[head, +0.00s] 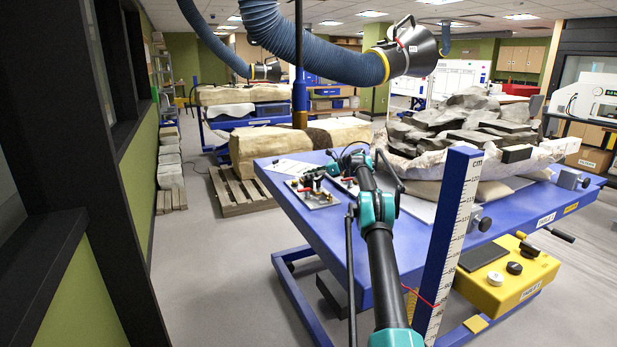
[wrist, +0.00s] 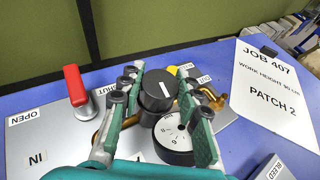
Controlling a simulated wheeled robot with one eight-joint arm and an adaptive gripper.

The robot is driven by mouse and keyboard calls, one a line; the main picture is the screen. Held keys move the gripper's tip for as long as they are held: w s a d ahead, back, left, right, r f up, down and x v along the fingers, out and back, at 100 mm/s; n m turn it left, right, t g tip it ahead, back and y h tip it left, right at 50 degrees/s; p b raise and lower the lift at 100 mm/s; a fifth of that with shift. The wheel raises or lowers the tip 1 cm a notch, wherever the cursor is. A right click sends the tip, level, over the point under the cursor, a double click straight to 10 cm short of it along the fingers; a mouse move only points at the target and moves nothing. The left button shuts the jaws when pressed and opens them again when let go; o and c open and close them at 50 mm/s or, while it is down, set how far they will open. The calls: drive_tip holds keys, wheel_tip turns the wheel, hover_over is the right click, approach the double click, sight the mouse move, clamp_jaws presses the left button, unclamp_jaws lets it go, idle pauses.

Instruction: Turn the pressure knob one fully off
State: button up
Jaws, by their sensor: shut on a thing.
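In the wrist view the black round pressure knob (wrist: 158,90) stands on a metal panel (wrist: 50,138), with a white pointer line on its top. My gripper (wrist: 157,82) has its teal fingers on either side of this knob and is shut on it. A round white-faced gauge (wrist: 172,135) sits just in front of the knob, partly between the fingers. Brass fittings (wrist: 212,97) show to the right. In the head view my arm reaches over the blue table to the panel (head: 318,202) at its far left; the knob is too small to make out there.
A red lever (wrist: 75,86) stands left of my gripper, between OPEN and SHUT labels. A JOB 407 sign (wrist: 278,90) lies to the right. A BLEED label (wrist: 272,168) is at lower right. Wrapped rocks (head: 460,125) and a white ruler post (head: 452,235) stand right of my arm.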

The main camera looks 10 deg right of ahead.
drive_tip(key=o, duration=1.2)
drive_tip(key=shift+d, duration=0.1)
drive_tip(key=v, duration=1.2)
